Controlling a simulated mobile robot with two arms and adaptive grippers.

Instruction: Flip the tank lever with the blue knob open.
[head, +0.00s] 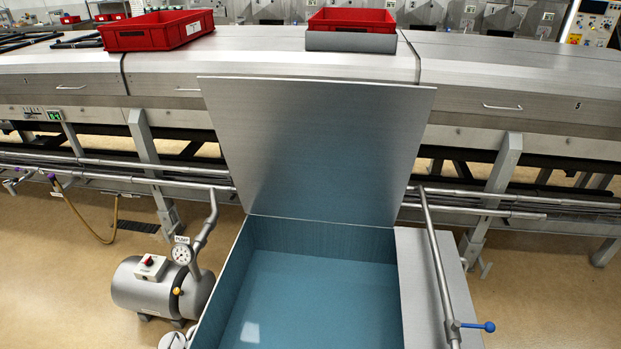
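The tank lever's blue knob (489,327) is at the lower right of the head view. Its short handle points right from a valve fitting (454,328) on a steel pipe (436,260) that runs along the tank's right side. The tank (310,290) stands in the lower middle, with blue-green liquid or lining inside. Its large metal lid (315,145) stands raised at the back. Neither of my grippers shows in this view.
A pump (160,287) with a gauge (182,253) stands left of the tank. A long steel machine (270,55) crosses behind, with red crates (155,32) on top. Tan floor (545,280) is open right of the lever.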

